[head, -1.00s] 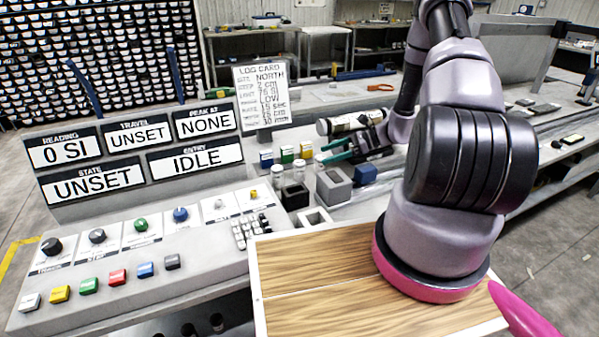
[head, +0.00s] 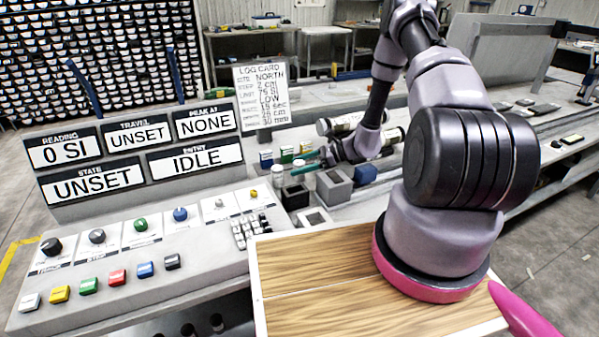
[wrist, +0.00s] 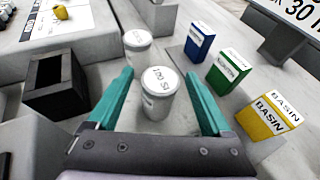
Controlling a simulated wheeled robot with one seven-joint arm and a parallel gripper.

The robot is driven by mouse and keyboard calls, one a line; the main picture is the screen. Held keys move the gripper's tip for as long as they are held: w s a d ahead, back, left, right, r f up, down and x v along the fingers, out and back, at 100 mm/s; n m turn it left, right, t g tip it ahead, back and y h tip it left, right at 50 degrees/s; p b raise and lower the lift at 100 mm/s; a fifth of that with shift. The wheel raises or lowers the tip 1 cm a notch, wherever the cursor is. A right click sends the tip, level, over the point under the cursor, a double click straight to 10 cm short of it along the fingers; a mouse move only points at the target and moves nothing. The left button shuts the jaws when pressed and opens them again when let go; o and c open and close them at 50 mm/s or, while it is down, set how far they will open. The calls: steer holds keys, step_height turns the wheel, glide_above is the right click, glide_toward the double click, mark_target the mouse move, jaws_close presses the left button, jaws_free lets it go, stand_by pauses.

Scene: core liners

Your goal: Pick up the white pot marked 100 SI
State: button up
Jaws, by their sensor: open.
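The white pot marked 100 SI (wrist: 160,92) stands upright on the grey bench in the wrist view, its lid lettering upside down. My gripper (wrist: 160,78) is open, with a teal finger on each side of this pot and gaps between fingers and pot. A second white pot (wrist: 138,46) stands just behind it; its lettering is too blurred to read. In the head view my gripper (head: 308,163) is low over the bench beside the small white pots, partly hiding them.
Blue (wrist: 200,40), green (wrist: 228,70) and yellow (wrist: 268,116) boxes stand to the right in the wrist view. A black open-topped block (wrist: 52,84) is at left. The log card (head: 262,95) stands behind, and the control panel (head: 150,245) lies left in the head view.

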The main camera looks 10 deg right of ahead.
jaws_close()
